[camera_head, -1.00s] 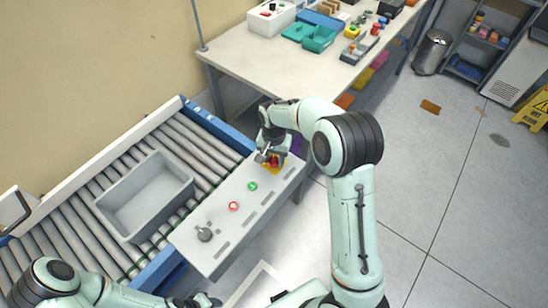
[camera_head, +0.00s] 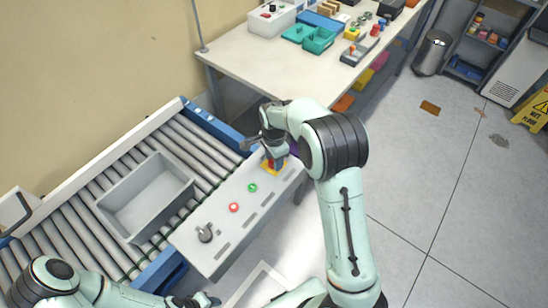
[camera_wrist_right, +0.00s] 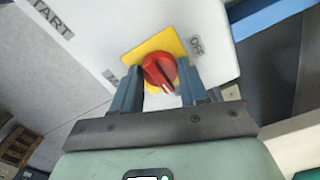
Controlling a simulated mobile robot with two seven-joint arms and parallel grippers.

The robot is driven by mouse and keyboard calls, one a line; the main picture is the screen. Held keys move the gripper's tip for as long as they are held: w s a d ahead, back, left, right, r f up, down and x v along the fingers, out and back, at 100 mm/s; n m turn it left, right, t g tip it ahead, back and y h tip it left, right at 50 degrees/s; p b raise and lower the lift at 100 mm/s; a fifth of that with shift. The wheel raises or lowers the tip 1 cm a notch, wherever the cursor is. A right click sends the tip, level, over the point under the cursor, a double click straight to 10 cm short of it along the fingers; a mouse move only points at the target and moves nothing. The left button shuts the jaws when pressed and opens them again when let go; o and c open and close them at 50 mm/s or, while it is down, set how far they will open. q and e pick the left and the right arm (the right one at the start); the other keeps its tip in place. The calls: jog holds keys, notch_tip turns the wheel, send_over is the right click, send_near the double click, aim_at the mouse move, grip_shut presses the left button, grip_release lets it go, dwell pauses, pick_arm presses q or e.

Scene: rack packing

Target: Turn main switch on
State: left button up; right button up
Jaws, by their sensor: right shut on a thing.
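The main switch is a red rotary knob (camera_wrist_right: 160,72) on a yellow plate (camera_wrist_right: 150,47) on the grey control panel (camera_head: 222,222). In the right wrist view a label reading OFF is at the plate's upper right, and another label at the lower left is partly hidden by a finger. My right gripper (camera_wrist_right: 160,92) has one finger on each side of the knob and is shut on it. In the head view my right gripper (camera_head: 270,158) hides part of the switch. My left gripper (camera_head: 192,301) shows only partly at the bottom edge; its jaws are unclear.
The panel also carries a red button (camera_head: 234,207), a green button (camera_head: 252,187) and a grey knob (camera_head: 205,233). A grey bin (camera_head: 145,205) sits on the roller conveyor behind it. A table (camera_head: 275,55) with trays and parts stands beyond.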

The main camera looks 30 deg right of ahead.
jog(key=shift+m, duration=0.3)
jog(key=o, duration=1.1)
jog(key=shift+c, duration=0.2)
pick_arm(q)
jog(key=shift+w+r+p, duration=0.5)
jog(key=shift+w+r, duration=0.25)
pick_arm(e)
notch_tip(320, 180, up, 14)
jog(key=shift+f, duration=0.25)
